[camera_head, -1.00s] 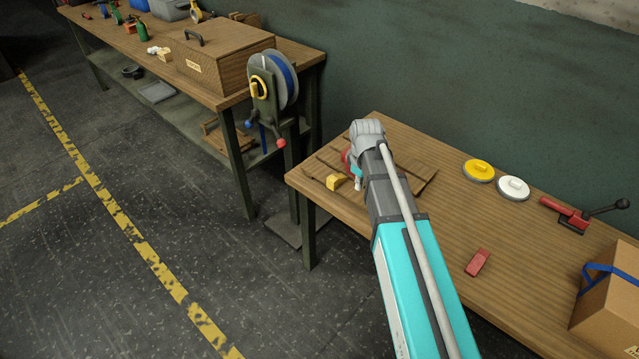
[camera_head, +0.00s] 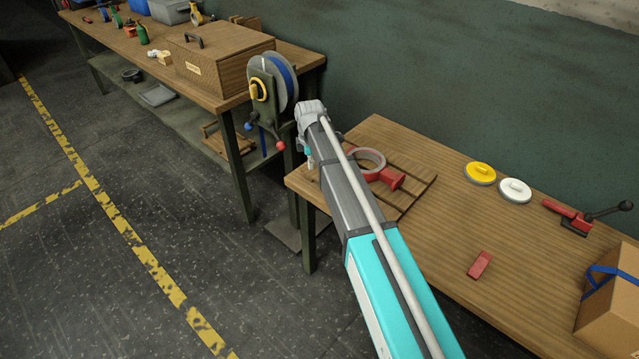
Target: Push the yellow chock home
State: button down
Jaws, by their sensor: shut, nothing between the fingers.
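The yellow chock does not show now; my arm covers the part of the slatted wooden board (camera_head: 415,190) where it was seen earlier. A red valve casting with a grey ring-shaped rim (camera_head: 384,178) lies on that board, just right of my arm and partly hidden by it. My gripper (camera_head: 309,163) shows only in small part, below my wrist at the left end of the board. It is shut with nothing in it. Whether it touches the chock cannot be seen.
On the same bench (camera_head: 440,240) lie a red block (camera_head: 480,265), a yellow disc (camera_head: 480,173), a white disc (camera_head: 514,190), a red clamp (camera_head: 572,215) and a cardboard box (camera_head: 612,305).

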jog(key=shift+f, duration=0.1)
jog(key=shift+w+d+f+b, duration=0.15)
jog(key=shift+d+f+b, duration=0.5)
jog(key=shift+f+b, duration=1)
jog(key=shift+w+d+f+b, duration=0.2)
jog(key=shift+d+f+b, duration=0.45)
jog(key=shift+f+b, duration=1)
jog(key=shift+w+d+f+b, duration=0.15)
jog(key=shift+d+f+b, duration=0.5)
jog(key=shift+f+b, duration=1)
